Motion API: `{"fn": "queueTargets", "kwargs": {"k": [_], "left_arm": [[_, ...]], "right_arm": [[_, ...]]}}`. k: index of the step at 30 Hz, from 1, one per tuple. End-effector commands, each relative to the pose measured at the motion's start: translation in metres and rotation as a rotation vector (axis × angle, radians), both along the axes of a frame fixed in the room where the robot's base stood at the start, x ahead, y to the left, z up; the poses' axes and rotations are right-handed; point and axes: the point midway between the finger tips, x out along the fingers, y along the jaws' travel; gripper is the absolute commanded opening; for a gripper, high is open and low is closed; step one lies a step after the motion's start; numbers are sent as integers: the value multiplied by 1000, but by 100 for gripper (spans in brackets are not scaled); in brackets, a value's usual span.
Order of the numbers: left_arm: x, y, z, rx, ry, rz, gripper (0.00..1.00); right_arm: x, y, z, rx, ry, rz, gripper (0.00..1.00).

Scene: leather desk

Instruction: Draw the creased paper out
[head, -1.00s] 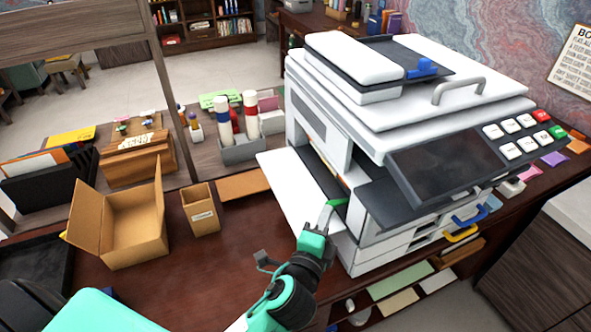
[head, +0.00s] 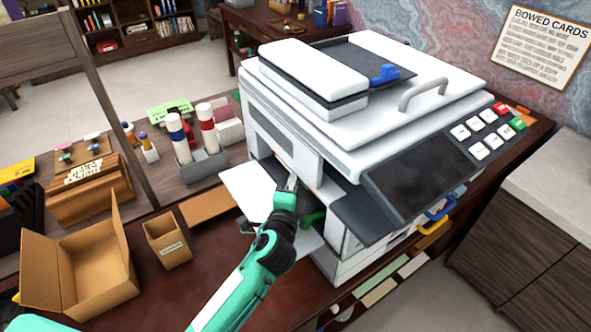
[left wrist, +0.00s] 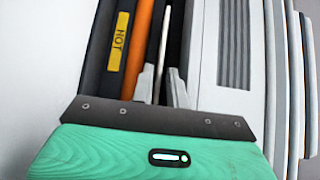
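The white copier (head: 365,110) stands on the desk with its left side door (head: 250,192) folded down. My left gripper (head: 291,184) reaches into the opening above that door. In the left wrist view its two pale fingertips (left wrist: 161,88) are apart. A thin pale strip (left wrist: 164,45), seen edge-on, lies between them and looks like the creased paper; no grip on it shows. Beside it run an orange bar (left wrist: 140,50) and a dark part with a yellow HOT label (left wrist: 118,42). In the head view the paper is hidden. My right gripper is out of view.
A green lever (head: 312,219) shows in the opening, close to my left wrist. An open cardboard box (head: 85,275) and a small carton (head: 167,240) stand on the desk at left. A grey holder (head: 200,165) with bottles stands behind the door.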

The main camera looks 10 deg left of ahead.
Motion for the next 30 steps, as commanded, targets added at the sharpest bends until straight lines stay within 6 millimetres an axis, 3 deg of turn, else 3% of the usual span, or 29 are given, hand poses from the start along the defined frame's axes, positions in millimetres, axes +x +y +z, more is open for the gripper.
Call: {"fn": "queueTargets", "kwargs": {"k": [3, 9, 19, 21, 22, 30], "left_arm": [[19, 0, 2, 0, -1, 0, 15], [35, 0, 1, 0, 0, 0, 15], [38, 0, 0, 0, 0, 0, 15], [38, 0, 0, 0, 0, 0, 2], [37, 0, 0, 0, 0, 0, 0], [34, 3, 0, 0, 0, 0, 0]], "right_arm": [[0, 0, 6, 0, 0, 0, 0], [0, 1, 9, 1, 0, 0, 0], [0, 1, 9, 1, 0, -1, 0], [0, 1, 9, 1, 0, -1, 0], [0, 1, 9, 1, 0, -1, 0], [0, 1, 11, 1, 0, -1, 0]]}}
